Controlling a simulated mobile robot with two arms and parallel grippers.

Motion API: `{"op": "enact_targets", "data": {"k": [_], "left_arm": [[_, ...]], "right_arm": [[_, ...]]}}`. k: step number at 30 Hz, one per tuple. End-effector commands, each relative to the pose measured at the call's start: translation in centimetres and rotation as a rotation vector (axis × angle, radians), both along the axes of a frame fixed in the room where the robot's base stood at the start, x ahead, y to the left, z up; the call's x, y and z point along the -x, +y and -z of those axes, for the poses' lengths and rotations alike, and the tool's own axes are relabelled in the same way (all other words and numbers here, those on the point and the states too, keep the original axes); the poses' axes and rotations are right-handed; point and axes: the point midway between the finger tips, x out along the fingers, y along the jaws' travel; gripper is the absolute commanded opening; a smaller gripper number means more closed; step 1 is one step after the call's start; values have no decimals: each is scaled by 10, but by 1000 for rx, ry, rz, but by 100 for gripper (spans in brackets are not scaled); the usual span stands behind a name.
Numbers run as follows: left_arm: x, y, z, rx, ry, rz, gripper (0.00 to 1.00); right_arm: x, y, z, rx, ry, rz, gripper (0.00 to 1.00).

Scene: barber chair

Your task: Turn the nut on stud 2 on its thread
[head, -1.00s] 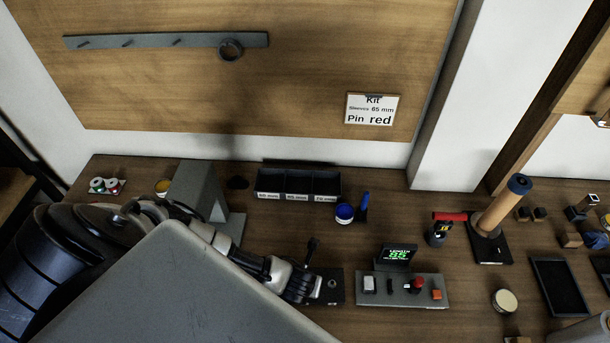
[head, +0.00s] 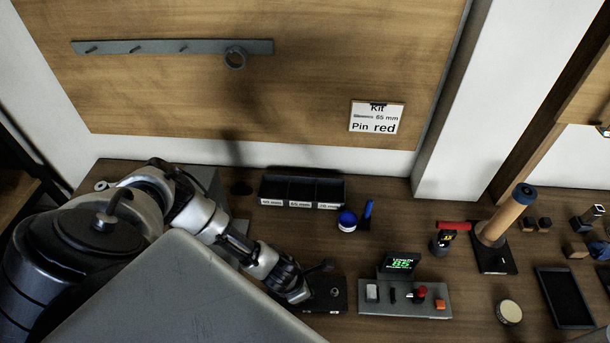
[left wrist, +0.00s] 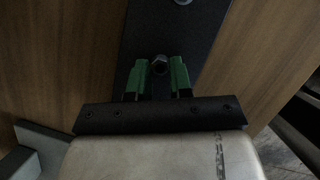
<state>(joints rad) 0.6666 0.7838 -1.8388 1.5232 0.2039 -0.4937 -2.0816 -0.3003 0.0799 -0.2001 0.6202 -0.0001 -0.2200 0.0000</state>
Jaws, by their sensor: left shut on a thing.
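The nut (left wrist: 159,64) sits on a stud on a dark plate and shows between my left gripper's green fingertips (left wrist: 159,72) in the left wrist view. The gripper is shut on it. A second stud (left wrist: 183,2) shows farther along the plate (left wrist: 165,30), at the top edge. In the head view my left gripper (head: 300,292) is down at the left end of the dark plate (head: 337,304), and it hides the nut there. One stud (head: 334,292) stands free to its right. I cannot read stud numbers. My right gripper is not in view.
A grey control box (head: 405,304) with buttons and a green display (head: 400,263) stands just right of the plate. Black bins (head: 302,190), a blue-lidded jar (head: 347,220) and a red-handled tool (head: 452,226) lie farther off.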

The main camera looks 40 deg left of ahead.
Motion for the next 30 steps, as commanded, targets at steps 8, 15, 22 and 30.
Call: {"op": "enact_targets", "data": {"k": [8,15,22,30], "left_arm": [[-5,2,-1,-5,-5,267,0],[-6,3,-1,-5,-5,496,0],[-7,3,-1,-5,-3,715,0],[-8,4,0,-5,-1,968,0]], "right_arm": [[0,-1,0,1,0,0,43],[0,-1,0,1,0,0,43],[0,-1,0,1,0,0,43],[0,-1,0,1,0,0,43]]}}
